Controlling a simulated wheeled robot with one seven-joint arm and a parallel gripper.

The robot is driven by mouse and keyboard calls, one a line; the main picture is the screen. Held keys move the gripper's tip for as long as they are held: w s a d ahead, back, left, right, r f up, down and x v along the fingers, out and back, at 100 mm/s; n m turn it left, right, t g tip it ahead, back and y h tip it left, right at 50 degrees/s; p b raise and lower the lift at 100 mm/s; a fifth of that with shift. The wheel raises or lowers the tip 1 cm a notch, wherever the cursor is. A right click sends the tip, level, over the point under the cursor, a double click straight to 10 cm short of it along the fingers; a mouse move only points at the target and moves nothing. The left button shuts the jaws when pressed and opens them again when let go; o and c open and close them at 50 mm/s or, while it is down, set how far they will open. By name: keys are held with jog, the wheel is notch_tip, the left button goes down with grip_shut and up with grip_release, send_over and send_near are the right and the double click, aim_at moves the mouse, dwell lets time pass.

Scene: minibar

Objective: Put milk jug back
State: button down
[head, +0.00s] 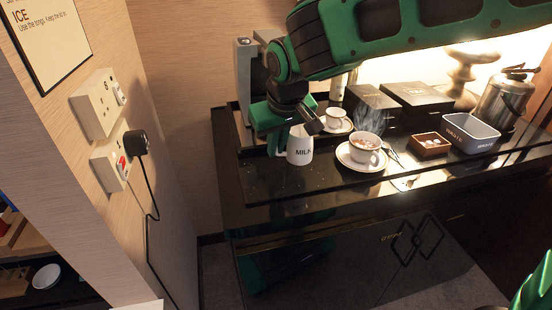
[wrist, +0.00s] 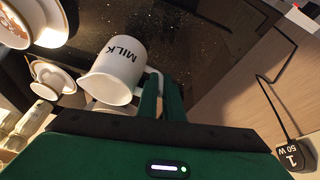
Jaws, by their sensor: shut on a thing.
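The white milk jug (head: 300,150), marked MILK, is at the left part of the black counter, left of a steaming cup. My gripper (head: 276,140) is beside it on its left. In the wrist view the jug (wrist: 115,72) is in front of my gripper (wrist: 161,95), whose two green fingers are close together at the handle side, shut on the handle. The jug's base is partly hidden in the wrist view, and I cannot tell whether it touches the counter.
A steaming cup (head: 365,149) on a saucer stands just right of the jug. Another cup (head: 335,118) is behind it. A brown box (head: 430,144), a grey bin (head: 470,134) and a steel bucket (head: 503,100) stand further right. The front-left counter (head: 270,182) is clear.

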jog(key=shift+f, duration=2)
jog(key=c, duration=1.9)
grip_release()
jog(key=shift+f, duration=0.1)
jog(key=v, duration=1.2)
jog(key=shift+w+d, duration=0.1)
jog(key=shift+d, duration=0.05)
